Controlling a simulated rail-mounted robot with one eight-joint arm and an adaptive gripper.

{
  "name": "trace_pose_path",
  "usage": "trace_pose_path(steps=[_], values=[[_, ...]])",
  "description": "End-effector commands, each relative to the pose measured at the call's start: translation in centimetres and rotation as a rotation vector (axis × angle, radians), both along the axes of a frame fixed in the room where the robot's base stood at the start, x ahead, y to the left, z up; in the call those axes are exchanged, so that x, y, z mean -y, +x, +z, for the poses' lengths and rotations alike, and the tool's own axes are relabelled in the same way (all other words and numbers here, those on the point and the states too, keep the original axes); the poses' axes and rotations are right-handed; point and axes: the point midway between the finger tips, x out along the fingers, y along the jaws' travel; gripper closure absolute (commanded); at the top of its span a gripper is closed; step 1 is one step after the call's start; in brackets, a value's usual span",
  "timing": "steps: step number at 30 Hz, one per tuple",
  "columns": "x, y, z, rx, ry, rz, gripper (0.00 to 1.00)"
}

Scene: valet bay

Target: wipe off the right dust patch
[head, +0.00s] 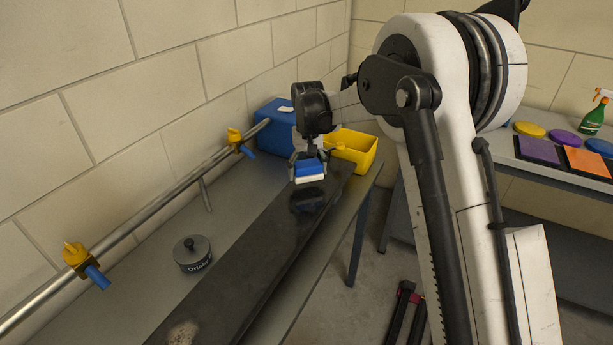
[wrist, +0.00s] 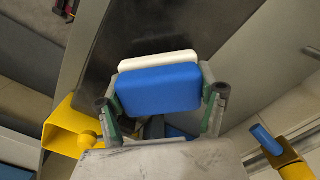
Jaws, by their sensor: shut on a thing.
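My gripper (head: 308,168) is shut on a blue and white sponge (head: 309,175), above the far end of a long dark panel (head: 245,255). In the wrist view the sponge (wrist: 158,88) sits between both fingers of my gripper (wrist: 160,95), its white side toward the dark panel (wrist: 150,35). I cannot tell whether it touches the panel. One pale dust patch (head: 183,333) shows at the panel's near end. No pale patch is visible at the far end near the sponge; a darker shadow or reflection lies there, and part of the surface is hidden.
A yellow open bin (head: 355,150) and a blue box (head: 272,122) stand at the bench's far end. A lidded grey pot (head: 192,253) stands left of the panel. A wall rail (head: 160,210) with yellow and blue fittings runs along the left.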

Motion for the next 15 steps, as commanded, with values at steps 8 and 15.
trace_pose_path(steps=[8,15], values=[[0.2,0.0,2.7,0.0,0.0,-0.002,0.63],[0.3,0.1,4.6,0.0,0.0,-0.004,0.63]])
